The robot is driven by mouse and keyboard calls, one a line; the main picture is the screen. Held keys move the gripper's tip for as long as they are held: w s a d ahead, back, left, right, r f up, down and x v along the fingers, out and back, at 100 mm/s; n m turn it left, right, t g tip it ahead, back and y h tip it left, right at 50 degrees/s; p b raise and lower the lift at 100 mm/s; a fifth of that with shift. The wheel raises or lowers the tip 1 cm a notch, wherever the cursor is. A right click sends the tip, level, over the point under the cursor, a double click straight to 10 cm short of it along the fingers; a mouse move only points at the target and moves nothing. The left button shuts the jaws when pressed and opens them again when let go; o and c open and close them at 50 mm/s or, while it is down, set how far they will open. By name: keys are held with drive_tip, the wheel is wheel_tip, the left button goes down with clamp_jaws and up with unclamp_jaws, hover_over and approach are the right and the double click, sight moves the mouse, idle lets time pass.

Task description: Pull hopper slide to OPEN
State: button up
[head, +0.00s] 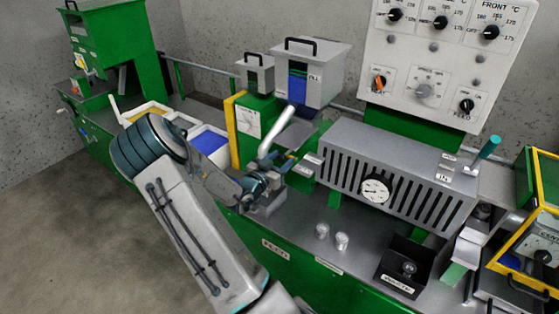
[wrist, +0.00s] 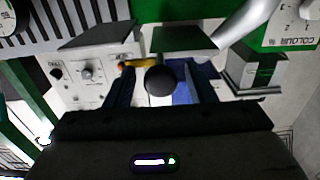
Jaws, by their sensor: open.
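The feed hopper (head: 309,76) is a grey lidded box with a black handle and a blue window, above the machine bed. A slanted silver pipe (head: 277,136) runs down below it, and it also shows in the wrist view (wrist: 246,20). My gripper (head: 268,179) is beside the pipe's lower end. In the wrist view my gripper (wrist: 162,88) is open, with a round black knob (wrist: 161,80) showing between its fingers. I cannot tell whether the fingers touch the knob. I take it as the hopper slide's knob; the slide's body is mostly hidden and its markings are not legible.
The slotted grey barrel cover (head: 400,180) with a gauge (head: 376,189) lies right of my gripper. Two small metal cups (head: 332,237) and a black bin (head: 406,266) stand on the bench. A control panel (head: 437,55) rises behind. A yellow-edged green post (head: 238,132) stands left of the pipe.

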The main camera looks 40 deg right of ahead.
drive_tip(key=b+v, duration=0.2)
drive_tip(key=v, duration=1.2)
drive_tip(key=shift+b, duration=0.3)
